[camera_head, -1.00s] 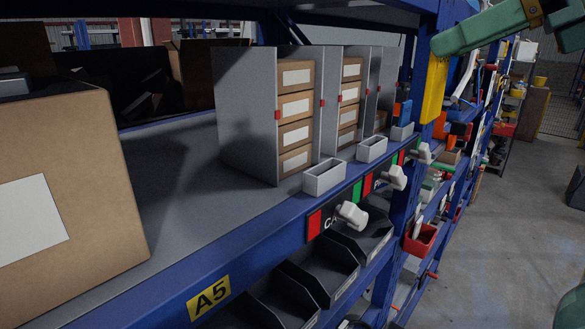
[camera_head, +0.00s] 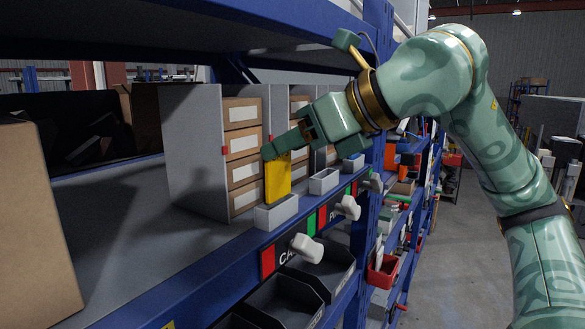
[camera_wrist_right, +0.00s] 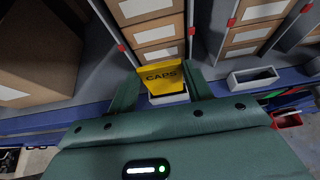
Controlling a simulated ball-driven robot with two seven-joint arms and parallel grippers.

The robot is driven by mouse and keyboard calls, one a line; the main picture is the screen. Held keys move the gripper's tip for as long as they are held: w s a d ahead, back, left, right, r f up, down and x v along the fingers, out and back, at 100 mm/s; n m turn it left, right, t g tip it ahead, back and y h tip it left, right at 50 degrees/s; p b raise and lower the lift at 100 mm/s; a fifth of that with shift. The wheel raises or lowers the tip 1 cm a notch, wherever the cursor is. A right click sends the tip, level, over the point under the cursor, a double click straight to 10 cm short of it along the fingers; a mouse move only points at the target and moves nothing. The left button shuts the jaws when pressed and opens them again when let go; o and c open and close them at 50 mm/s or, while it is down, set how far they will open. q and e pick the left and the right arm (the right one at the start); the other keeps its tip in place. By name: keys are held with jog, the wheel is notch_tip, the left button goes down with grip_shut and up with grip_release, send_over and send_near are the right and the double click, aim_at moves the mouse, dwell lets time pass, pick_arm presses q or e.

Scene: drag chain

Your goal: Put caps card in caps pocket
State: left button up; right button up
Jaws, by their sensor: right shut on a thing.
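The yellow caps card (camera_head: 278,181) is upright at the first white pocket, and its lettering "CAPS" shows in the right wrist view (camera_wrist_right: 161,77). My right gripper (camera_head: 274,150) is shut on its upper part. The caps pocket (camera_head: 276,213) is a small white open box on the shelf's front edge; it also shows below the card in the right wrist view (camera_wrist_right: 169,99). The card's lower edge meets the pocket's opening in the head view; I cannot tell how far inside it is. My left gripper is not in view.
Grey dividers (camera_head: 193,150) and stacked brown boxes (camera_head: 243,143) stand just behind the pocket. A second white pocket (camera_head: 324,182) sits to the right. White knobs (camera_head: 307,248) stick out below the shelf edge. A large carton (camera_head: 35,230) stands at the left.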

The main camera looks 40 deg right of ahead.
aim_at(281, 172)
jog(key=f, duration=0.3)
jog(key=shift+w+a+f, duration=0.1)
jog(key=shift+w+f, duration=0.1)
jog(key=shift+w, duration=0.1)
jog(key=shift+s, duration=0.1)
jog(key=shift+f, duration=0.2)
jog(key=o, duration=1)
jog(key=shift+c, duration=0.2)
jog(key=shift+s+r, duration=0.2)
jog(key=shift+r, duration=0.2)
jog(key=v, duration=1.1)
jog(key=shift+s, duration=0.15)
jog(key=shift+r, duration=0.15)
